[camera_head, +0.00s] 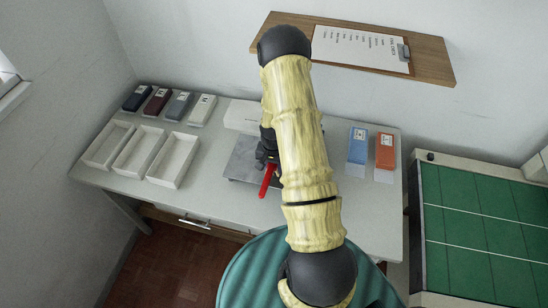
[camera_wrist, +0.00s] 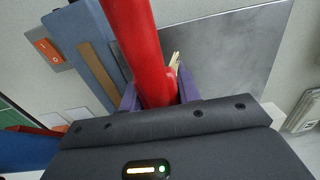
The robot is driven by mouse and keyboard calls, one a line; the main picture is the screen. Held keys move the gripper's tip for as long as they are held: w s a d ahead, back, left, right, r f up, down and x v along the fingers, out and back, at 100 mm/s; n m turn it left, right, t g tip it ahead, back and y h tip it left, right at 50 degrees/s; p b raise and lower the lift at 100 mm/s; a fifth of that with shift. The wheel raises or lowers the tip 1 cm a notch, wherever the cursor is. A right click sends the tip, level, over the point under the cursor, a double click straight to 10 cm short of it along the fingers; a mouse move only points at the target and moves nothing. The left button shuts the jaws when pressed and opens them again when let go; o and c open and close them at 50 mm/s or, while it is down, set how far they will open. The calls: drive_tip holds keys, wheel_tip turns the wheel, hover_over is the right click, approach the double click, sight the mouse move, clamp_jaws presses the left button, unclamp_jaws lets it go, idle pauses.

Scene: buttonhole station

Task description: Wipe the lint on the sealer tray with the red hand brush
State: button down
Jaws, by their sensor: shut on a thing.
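The red hand brush (camera_head: 268,180) is in my gripper (camera_head: 267,160), at the middle of the table in the head view. In the wrist view, its red handle (camera_wrist: 142,45) runs from the top edge down between the purple fingers of my gripper (camera_wrist: 160,92), which are shut on it. A small pale tan bit shows beside the handle; I cannot tell whether it is bristles. The grey metal sealer tray (camera_head: 242,160) lies under and beside the brush, and its bare surface shows in the wrist view (camera_wrist: 225,55). I cannot make out lint, or whether the brush touches the tray.
The pale sealer body (camera_head: 243,115) stands behind the tray. White open bins (camera_head: 174,160) and several dark and pale boxes (camera_head: 157,101) are at the left. A blue box (camera_head: 357,146) and an orange box (camera_head: 385,151) are at the right. A shelf (camera_head: 433,62) hangs above; the table front is clear.

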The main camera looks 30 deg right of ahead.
drive_tip(key=shift+r+p, duration=1)
drive_tip(key=shift+r, duration=1.05)
drive_tip(key=shift+w, duration=0.1)
